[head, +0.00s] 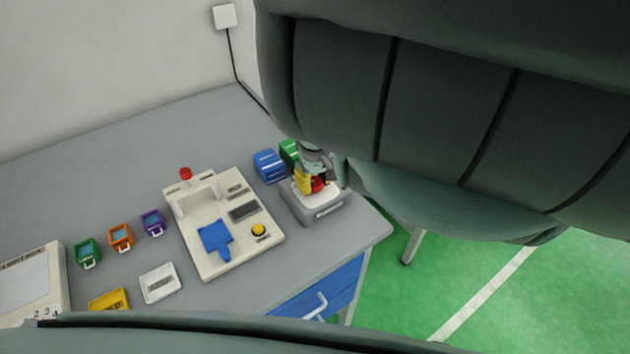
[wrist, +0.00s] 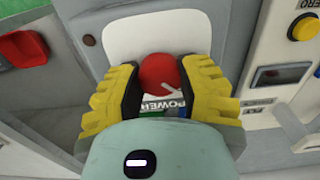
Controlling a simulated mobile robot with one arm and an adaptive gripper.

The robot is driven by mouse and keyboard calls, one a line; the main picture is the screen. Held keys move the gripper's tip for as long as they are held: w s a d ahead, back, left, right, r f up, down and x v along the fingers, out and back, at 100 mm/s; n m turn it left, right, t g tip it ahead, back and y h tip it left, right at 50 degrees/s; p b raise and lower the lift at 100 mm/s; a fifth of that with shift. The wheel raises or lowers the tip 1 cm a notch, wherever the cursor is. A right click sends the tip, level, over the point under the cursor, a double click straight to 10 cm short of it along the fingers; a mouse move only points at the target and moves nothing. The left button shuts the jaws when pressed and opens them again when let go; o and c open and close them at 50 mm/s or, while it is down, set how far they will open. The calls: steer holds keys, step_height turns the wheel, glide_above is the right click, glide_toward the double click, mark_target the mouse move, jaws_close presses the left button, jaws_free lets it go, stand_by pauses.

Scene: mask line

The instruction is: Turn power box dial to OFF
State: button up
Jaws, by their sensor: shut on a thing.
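The power box (head: 323,214) is a grey box with a white top at the right end of the bench. Its red dial (head: 318,184) sits on the white top. The dial (wrist: 161,72) also shows in the wrist view, with a "POWER" label (wrist: 163,105) just below it. A pale mark shows on the dial's lower right, but its exact setting cannot be read. My gripper (wrist: 160,85) has its yellow-and-black fingers on both sides of the dial, shut on it. My gripper and arm hide part of the box in the head view.
A white machine (head: 226,222) with a blue plate and yellow button stands left of the box. A blue bin (head: 269,166) and a green bin (head: 289,152) are close behind it. Small coloured bins and trays lie further left. The bench's right edge is near.

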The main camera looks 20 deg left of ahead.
mark_target(316, 181)
steer(key=o, duration=1.3)
steer(key=shift+c, duration=0.2)
step_height(316, 181, up, 7)
steer(key=shift+w+f, duration=0.15)
steer(key=shift+f, duration=0.05)
steer(key=shift+r, duration=0.4)
steer(key=shift+a, duration=0.1)
